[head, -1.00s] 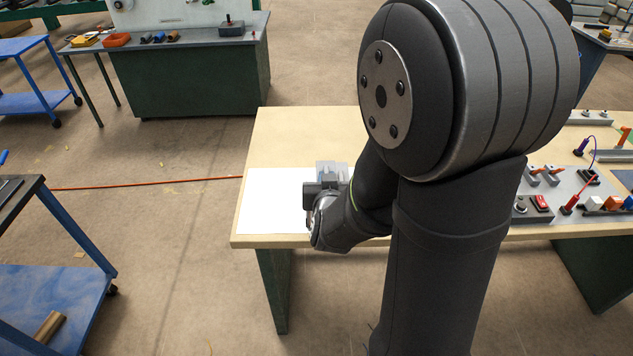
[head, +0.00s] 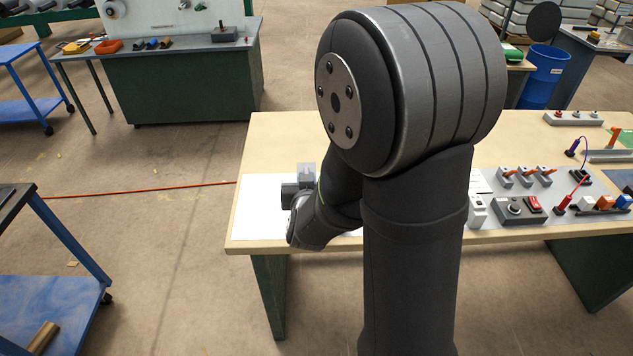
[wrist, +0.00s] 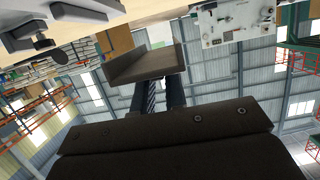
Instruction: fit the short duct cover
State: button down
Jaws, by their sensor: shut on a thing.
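My gripper (head: 296,192) is above the white sheet at the left end of the light wooden table. In the wrist view, its two dark fingers (wrist: 157,92) are shut on a grey channel-shaped piece with a raised side, which I take for the short duct cover (wrist: 145,66). My arm hides part of the table middle. I cannot make out a duct that matches the cover.
The white sheet (head: 257,218) is otherwise bare. A grey panel (head: 515,213) with switches, a red rocker (head: 534,203) and coloured blocks (head: 605,203) fills the right side. In the wrist view, a grey fixture with dark knobs (wrist: 38,42) is at upper left.

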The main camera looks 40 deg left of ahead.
jog(key=shift+f, duration=0.1)
jog(key=shift+f, duration=2.75)
jog(key=shift+f, duration=1.05)
jog(key=c, duration=1.4)
grip_release()
jog(key=shift+o, duration=0.2)
jog(key=v, duration=1.7)
jog(key=shift+d+r, duration=0.1)
jog(key=shift+r, duration=0.05)
